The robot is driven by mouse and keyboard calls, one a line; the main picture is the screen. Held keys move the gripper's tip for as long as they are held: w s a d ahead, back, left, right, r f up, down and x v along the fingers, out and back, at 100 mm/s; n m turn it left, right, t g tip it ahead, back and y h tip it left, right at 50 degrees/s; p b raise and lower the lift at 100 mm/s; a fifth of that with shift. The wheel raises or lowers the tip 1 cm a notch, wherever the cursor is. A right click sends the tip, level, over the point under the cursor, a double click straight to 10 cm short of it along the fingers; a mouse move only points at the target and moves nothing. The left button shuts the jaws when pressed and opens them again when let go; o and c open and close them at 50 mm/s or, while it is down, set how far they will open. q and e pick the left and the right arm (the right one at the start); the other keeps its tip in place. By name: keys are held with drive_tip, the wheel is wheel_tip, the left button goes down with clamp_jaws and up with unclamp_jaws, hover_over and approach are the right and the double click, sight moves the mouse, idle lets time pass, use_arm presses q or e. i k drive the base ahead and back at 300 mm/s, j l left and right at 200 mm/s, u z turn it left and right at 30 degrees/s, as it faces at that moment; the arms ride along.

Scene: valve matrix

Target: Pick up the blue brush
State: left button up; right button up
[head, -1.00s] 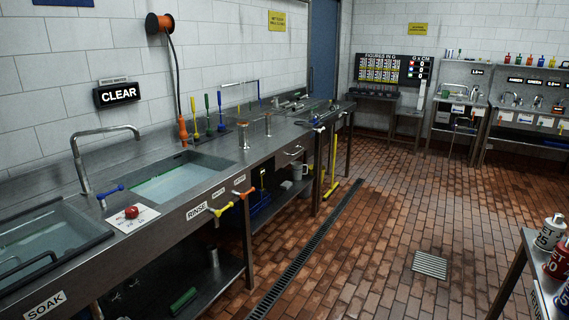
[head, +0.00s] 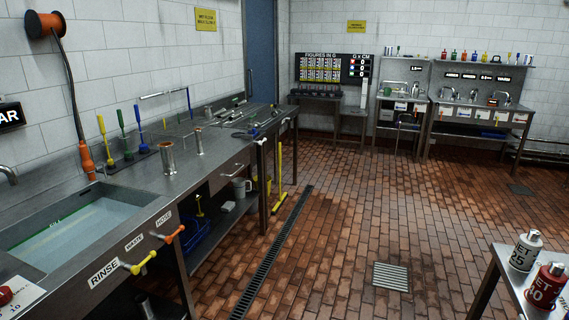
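A blue-handled brush (head: 138,116) stands upright on the steel counter, with its head low near the wall. A green-handled brush (head: 122,122) and a yellow-handled brush (head: 102,127) stand in a row to its left. Another thin blue upright piece (head: 189,101) shows farther along the counter by a wire rack; I cannot tell what it is. Neither of my grippers is in view.
The steel counter (head: 135,188) runs along the left wall, with a water-filled sink (head: 75,228) and metal cylinders (head: 167,158) near the brushes. Yellow and orange valve handles (head: 140,263) stick out in front. Open brick floor lies right; a table with bottles (head: 525,250) stands at lower right.

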sight(143, 147)
drive_tip(key=i+l+u, duration=0.15)
drive_tip(key=i+u, duration=0.2)
drive_tip(key=i+l+u, duration=0.35)
drive_tip(key=i, duration=0.2)
drive_tip(key=i+l+u, duration=0.35)
